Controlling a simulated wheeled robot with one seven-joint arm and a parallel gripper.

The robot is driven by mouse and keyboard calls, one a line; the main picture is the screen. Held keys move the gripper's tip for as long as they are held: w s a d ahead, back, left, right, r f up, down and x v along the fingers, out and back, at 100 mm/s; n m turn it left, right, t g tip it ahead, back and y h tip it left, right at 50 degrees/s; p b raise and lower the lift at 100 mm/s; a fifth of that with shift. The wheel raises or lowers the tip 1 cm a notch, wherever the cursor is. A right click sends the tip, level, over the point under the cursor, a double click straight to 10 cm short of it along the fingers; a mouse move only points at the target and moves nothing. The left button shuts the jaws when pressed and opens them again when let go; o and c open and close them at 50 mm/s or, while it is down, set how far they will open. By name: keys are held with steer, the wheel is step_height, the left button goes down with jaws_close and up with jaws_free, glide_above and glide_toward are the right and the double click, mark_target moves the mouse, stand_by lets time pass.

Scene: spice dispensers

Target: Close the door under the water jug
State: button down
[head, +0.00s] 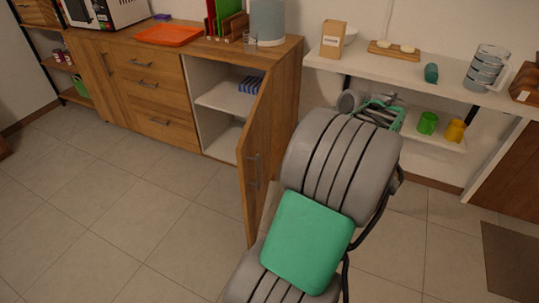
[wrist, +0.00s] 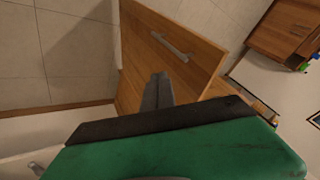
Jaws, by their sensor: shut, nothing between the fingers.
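In the head view a wooden cabinet door (head: 258,150) stands wide open, swung out toward me, with a metal handle on its face. A pale blue-grey jug-like container (head: 267,22) stands on the counter above this open compartment. A clear jug with a handle (head: 487,68) stands on the white shelf at the right. In the wrist view a wooden panel with a metal handle (wrist: 172,47), apparently the same door, fills the middle. My gripper (wrist: 160,78) is shut and empty, its tips over the panel; contact cannot be told. In the head view my arm hides the gripper.
The open cabinet compartment shows white shelves (head: 228,98) with a blue striped item. Drawers (head: 150,88) to its left are closed. An orange tray (head: 168,35) lies on the counter. Green and yellow cups (head: 428,123) stand on a low shelf. The tiled floor left of the door is clear.

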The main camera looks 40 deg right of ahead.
steer(key=w+a+f+b, duration=0.3)
steer(key=w+f, duration=0.5)
steer(key=shift+w+a, duration=0.15)
steer(key=shift+w, duration=0.05)
